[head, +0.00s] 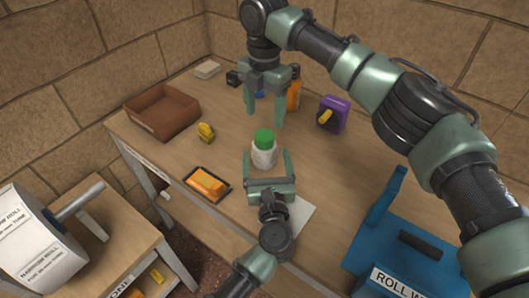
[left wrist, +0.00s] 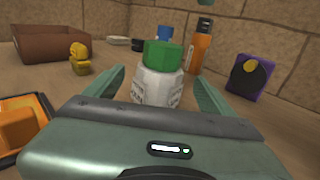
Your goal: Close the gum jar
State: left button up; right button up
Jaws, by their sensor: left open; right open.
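The gum jar (head: 264,155) is a white jar with a green lid (head: 264,137) on top, standing upright on the table. It also shows in the left wrist view (left wrist: 157,87), with the green lid (left wrist: 162,55) above the white body. I cannot tell how tightly the lid sits. My left gripper (head: 267,165) is open, its fingers on either side of the jar's body, with gaps visible in the left wrist view (left wrist: 160,85). My right gripper (head: 266,112) is open and empty, pointing down above the table behind the jar.
A brown box (head: 162,111), a yellow figure (head: 206,131) and a dark tray with orange contents (head: 207,184) lie left. Behind stand an orange bottle (head: 294,95) and a purple block (head: 333,114). A blue machine (head: 405,245) stands at right front. Bare tabletop lies right of the jar.

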pick_arm(q)
jog(key=shift+w+a, duration=0.15)
jog(key=shift+w, duration=1)
jog(key=shift+w+a, duration=0.1)
jog(key=shift+w, duration=1)
grip_shut()
